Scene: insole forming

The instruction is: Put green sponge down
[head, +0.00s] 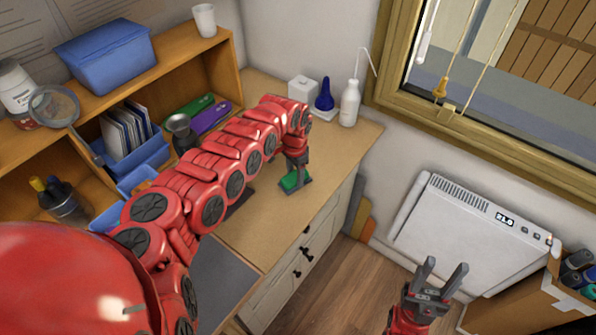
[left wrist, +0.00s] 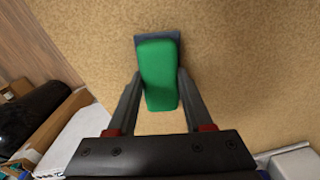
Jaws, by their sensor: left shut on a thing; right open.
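The green sponge (head: 291,182) is at the front edge area of the wooden desk top (head: 262,212), partly hidden by my left gripper (head: 295,182). In the left wrist view the sponge (left wrist: 158,75) sits between the two fingers of my left gripper (left wrist: 158,100), which is shut on it. A dark blue-grey strip (left wrist: 158,37) shows at the far end of the sponge. I cannot tell whether the sponge touches the desk. My right gripper (head: 441,278) is open and empty, over the floor in front of the white heater.
A white bottle (head: 350,104), a blue bottle (head: 325,96) and a white box (head: 302,91) stand at the desk's back. A shelf with blue bins (head: 140,160) is at left. A white heater (head: 468,235) stands at right.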

